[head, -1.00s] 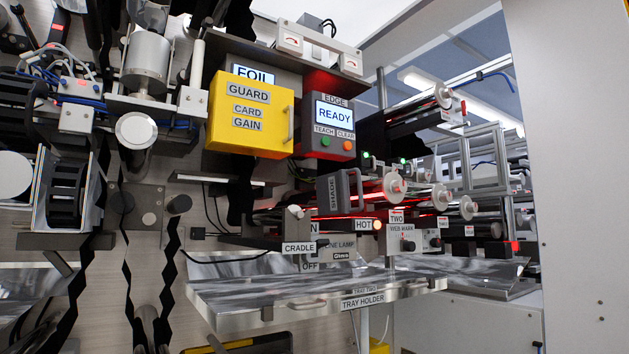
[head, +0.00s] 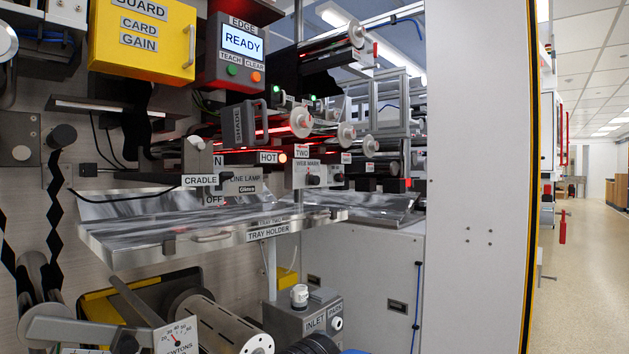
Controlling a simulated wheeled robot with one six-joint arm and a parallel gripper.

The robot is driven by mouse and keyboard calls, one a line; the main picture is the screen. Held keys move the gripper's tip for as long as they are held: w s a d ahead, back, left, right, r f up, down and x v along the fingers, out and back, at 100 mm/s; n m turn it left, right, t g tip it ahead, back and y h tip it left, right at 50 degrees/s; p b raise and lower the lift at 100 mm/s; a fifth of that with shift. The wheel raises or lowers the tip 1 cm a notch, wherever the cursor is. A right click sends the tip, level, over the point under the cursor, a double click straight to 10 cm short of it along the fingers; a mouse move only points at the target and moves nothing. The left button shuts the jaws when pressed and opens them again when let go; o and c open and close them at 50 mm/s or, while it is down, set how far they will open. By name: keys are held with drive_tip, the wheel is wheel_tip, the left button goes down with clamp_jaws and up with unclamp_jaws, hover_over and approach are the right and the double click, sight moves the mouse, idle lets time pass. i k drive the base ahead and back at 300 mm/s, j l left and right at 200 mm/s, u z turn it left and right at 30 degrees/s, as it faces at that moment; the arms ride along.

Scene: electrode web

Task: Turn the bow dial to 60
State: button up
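I see no dial labelled bow in the head view. A gauge marked NEWTONS (head: 180,335) with a needle shows at the bottom left, its lower part cut off by the frame. Small dark knobs (head: 314,181) sit on the web mark box (head: 303,174). My gripper is not in view.
A metal tray holder (head: 190,240) juts out at mid-height, above the grey box. The yellow guard (head: 140,40) and the READY unit (head: 238,60) hang above. A white wall panel (head: 478,150) stands to the right, with an open aisle (head: 590,270) beyond it.

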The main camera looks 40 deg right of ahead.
sight(339, 177)
drive_tip(key=z, duration=1.3)
